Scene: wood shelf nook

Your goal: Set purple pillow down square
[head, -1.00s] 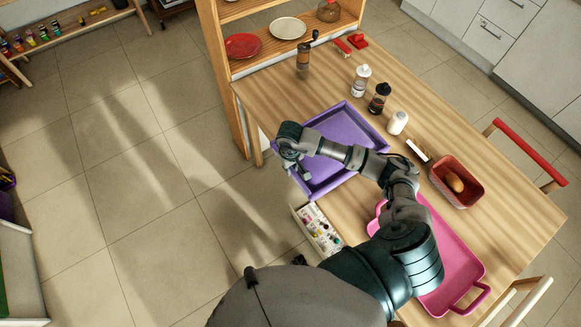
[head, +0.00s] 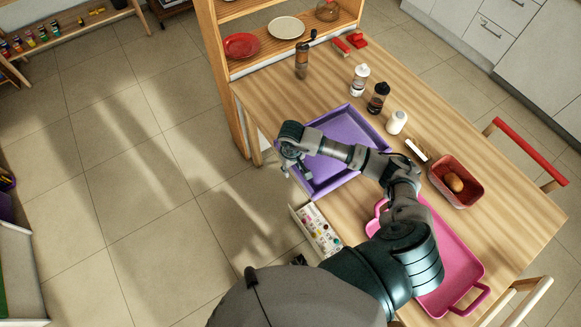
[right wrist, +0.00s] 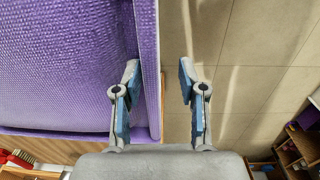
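The purple thing (head: 345,125) is a tray-like shape with raised rims, lying on the wooden table at its left edge. I see no separate pillow. In the right wrist view its purple surface (right wrist: 60,60) looks woven, with a straight rim along its right side. My right gripper (head: 293,166) is at its left side in the head view. In the right wrist view the gripper (right wrist: 158,82) is open, with the rim between its fingers, close to the left finger and apart from the right one. My left gripper is not in view.
A pink tray (head: 455,265) lies near my right arm, and a red bin (head: 462,168) holds a brown item. A white cup (head: 396,122), bottles (head: 378,97) and a grinder (head: 302,60) stand farther back. A white box (head: 318,232) sits below the purple thing.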

